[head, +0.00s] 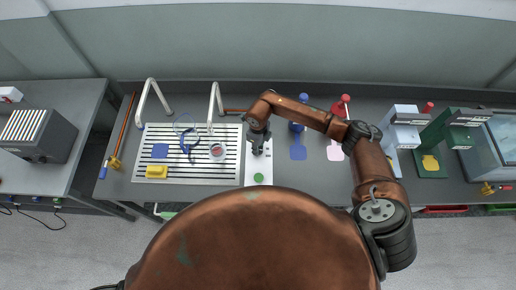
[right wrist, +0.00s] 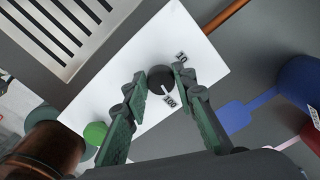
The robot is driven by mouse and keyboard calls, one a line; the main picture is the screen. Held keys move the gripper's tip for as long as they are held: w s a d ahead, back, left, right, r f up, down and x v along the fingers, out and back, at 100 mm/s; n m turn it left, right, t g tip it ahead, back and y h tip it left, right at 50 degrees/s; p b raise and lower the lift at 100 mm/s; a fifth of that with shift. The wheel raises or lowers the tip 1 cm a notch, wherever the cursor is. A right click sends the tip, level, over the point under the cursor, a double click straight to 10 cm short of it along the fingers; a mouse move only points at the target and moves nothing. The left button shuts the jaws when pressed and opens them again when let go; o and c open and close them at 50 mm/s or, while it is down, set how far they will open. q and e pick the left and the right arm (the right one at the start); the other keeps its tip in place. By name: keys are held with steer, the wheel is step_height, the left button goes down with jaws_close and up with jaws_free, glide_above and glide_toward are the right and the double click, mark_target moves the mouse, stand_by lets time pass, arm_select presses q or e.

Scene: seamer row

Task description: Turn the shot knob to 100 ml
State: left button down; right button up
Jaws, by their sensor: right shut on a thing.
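The shot knob (right wrist: 160,77) is a small black round knob on a white panel (right wrist: 210,65). My right gripper (right wrist: 161,77) is shut on it, one green-padded finger on each side. A label reading 100 (right wrist: 170,101) lies just below the knob in the right wrist view, and a label that seems to read 10 (right wrist: 181,55) lies above right. In the head view my right gripper (head: 258,145) reaches down over the white panel (head: 249,172) and hides the knob. My left gripper is not in view.
A green button (right wrist: 96,132) sits on the same panel; it also shows in the head view (head: 259,178). Left is a slatted drain tray (head: 200,176) with a yellow block (head: 156,171) and a jug-like clear item. Blue (head: 298,150) and red-topped (head: 340,106) tools stand right.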

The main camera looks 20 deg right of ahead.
steer(key=shift+w+d+m, duration=0.1)
steer(key=shift+m, duration=1.6)
steer(key=o, duration=1.2)
steer(key=shift+c, duration=0.2)
steer(key=shift+r, duration=0.1)
step_height(320, 180, up, 12)
